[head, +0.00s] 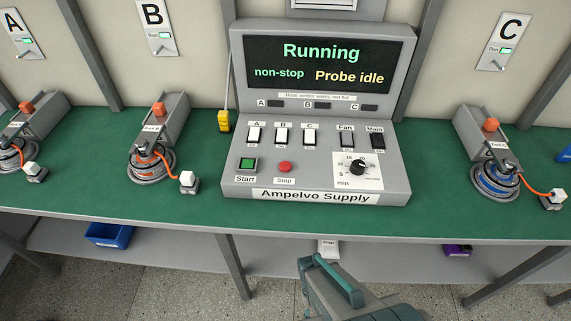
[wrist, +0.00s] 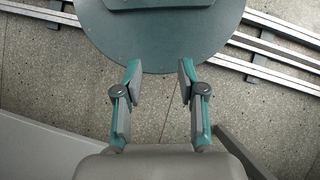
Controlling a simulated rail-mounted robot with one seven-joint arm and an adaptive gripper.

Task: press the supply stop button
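The supply stop button (head: 285,167) is a small round red button labelled "Stop" on the sloped front of the grey Ampelvo Supply console (head: 215,190). It sits right of the green start button (head: 247,164). The console display (head: 321,62) reads "Running", "non-stop" and "Probe idle". My gripper (head: 330,272) is at the bottom of the head view, in front of the bench edge and below the console, apart from the button. In the wrist view my gripper (wrist: 159,75) has its two fingers spread with nothing between them, above the floor.
Rocker switches (head: 282,136) and a timer dial (head: 358,168) lie near the stop button. Motor stations stand on the green bench (head: 110,190) at both sides. A yellow probe (head: 224,121) hangs at the console's left. A blue bin (head: 109,235) sits on the shelf below.

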